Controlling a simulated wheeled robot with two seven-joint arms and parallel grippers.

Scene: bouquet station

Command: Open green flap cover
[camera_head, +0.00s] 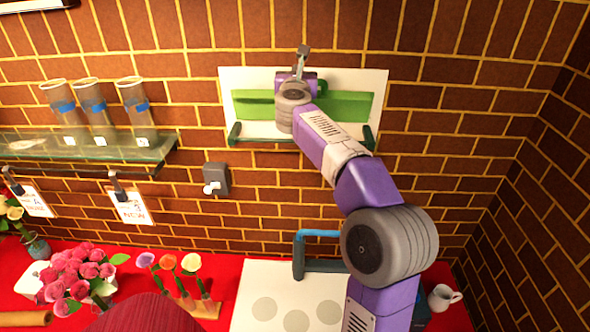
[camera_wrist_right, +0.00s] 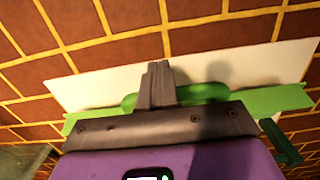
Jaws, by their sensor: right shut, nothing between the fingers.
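A white panel (camera_head: 350,78) is mounted on the brick wall. The long green flap cover (camera_head: 345,104) lies across it, with dark green brackets below its two ends. My right arm hides the middle of the flap, and I cannot tell how far it stands open. My right gripper (camera_head: 302,52) is shut and empty, its fingertips just above the flap near the panel's top edge. In the right wrist view the shut fingers (camera_wrist_right: 157,72) stand in front of a rounded green bar (camera_wrist_right: 203,91), with the flap (camera_wrist_right: 285,101) behind. Contact cannot be told. My left gripper is not in view.
A glass shelf (camera_head: 90,150) with three clear vases sits left of the panel. A grey wall switch (camera_head: 216,180) is below left. The red table (camera_head: 225,268) holds pink roses (camera_head: 82,270), flower stems, a pale board (camera_head: 295,275) and a white mug (camera_head: 443,297).

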